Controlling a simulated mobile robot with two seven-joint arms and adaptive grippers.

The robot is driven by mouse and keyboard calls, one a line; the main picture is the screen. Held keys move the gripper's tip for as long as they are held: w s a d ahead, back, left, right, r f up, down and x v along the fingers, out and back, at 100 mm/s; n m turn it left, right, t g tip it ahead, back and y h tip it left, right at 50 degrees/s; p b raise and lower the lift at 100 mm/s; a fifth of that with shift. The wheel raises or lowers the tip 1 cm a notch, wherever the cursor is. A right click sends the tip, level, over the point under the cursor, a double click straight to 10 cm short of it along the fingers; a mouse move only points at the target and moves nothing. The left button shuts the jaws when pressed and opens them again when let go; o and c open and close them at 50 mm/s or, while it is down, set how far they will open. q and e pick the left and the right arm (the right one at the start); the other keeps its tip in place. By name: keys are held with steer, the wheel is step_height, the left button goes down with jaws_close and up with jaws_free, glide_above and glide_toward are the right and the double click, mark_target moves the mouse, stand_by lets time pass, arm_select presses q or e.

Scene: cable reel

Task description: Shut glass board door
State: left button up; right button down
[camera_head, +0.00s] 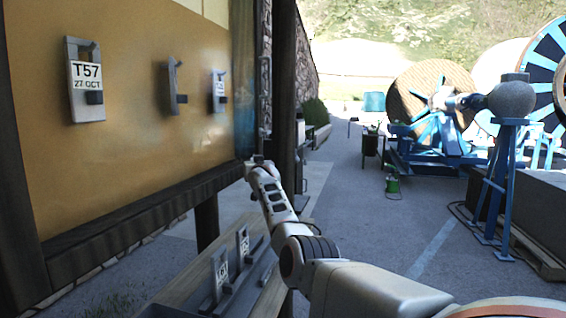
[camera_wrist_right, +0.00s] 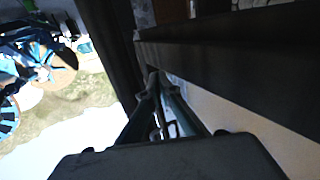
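The notice board (camera_head: 150,130) fills the left of the head view, with a tan panel in a dark frame. The glass door is hard to make out. A dark upright (camera_head: 284,90) with a narrow shiny strip (camera_head: 264,85) stands at the board's right edge, perhaps the door seen nearly edge-on. My right gripper (camera_head: 258,161) is at the lower part of this strip; I cannot tell if it touches. In the right wrist view its fingers (camera_wrist_right: 157,75) converge at the tips beside a dark beam (camera_wrist_right: 230,55), with nothing visible between them. My left gripper is out of view.
Tag holders, one marked T57 (camera_head: 87,80), hang on the panel. A wooden tray (camera_head: 265,295) with more holders lies below the board. Blue stands (camera_head: 497,190) and large cable reels (camera_head: 432,95) are at the right. The paving (camera_head: 375,235) between is mostly clear.

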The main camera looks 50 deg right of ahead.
arm_select(q)
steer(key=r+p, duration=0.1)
steer(key=p, duration=0.1)
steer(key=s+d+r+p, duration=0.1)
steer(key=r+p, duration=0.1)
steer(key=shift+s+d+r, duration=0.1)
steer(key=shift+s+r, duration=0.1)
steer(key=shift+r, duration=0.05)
arm_select(e)
steer(key=s+d, duration=0.6)
steer(key=s, duration=0.5)
steer(key=shift+d, duration=0.15)
